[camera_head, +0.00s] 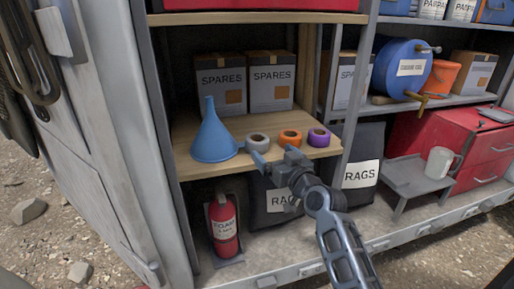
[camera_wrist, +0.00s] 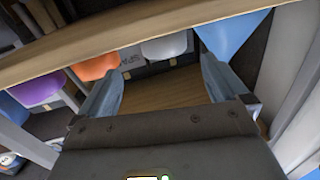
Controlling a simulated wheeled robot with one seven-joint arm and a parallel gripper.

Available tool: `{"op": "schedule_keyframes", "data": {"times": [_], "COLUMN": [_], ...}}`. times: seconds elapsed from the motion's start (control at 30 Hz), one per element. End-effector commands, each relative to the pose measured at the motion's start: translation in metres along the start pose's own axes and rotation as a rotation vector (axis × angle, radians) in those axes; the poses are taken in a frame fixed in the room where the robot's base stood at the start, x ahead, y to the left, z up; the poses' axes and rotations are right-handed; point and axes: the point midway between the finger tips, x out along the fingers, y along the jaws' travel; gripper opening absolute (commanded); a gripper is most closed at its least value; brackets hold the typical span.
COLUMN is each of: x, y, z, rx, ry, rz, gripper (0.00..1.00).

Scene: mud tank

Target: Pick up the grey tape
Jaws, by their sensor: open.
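The grey tape (camera_head: 257,141) is a pale roll on the wooden shelf, between the blue funnel and the orange tape. In the wrist view the grey tape (camera_wrist: 165,46) shows between the finger ends, partly cut off by the wooden strip across the view. My gripper (camera_head: 272,157) is at the shelf's front edge, just in front of the grey tape. In the wrist view my gripper (camera_wrist: 160,74) has its two fingers wide apart with nothing held. I cannot tell whether a finger touches the tape.
The orange tape (camera_head: 289,138) and purple tape (camera_head: 318,137) lie to the right; the blue funnel (camera_head: 212,138) stands close on the left. Two SPARES boxes (camera_head: 245,80) stand behind on the wooden shelf (camera_head: 186,163). A grey shelf post (camera_head: 358,100) rises right of the tapes.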

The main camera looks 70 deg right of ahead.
Motion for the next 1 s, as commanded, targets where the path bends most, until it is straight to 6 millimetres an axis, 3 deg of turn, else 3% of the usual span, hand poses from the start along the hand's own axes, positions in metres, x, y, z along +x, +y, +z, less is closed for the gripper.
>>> {"op": "schedule_keyframes", "data": {"times": [0.63, 0.93, 1.0], "x": [0.073, 0.079, 0.079], "y": [-0.005, -0.005, -0.005], "z": [-0.007, -0.004, -0.004], "rx": [0.000, 0.000, 0.000], "ry": [0.004, 0.002, 0.002], "rz": [0.001, 0.001, 0.001], "gripper": [1.00, 1.00, 0.95]}}
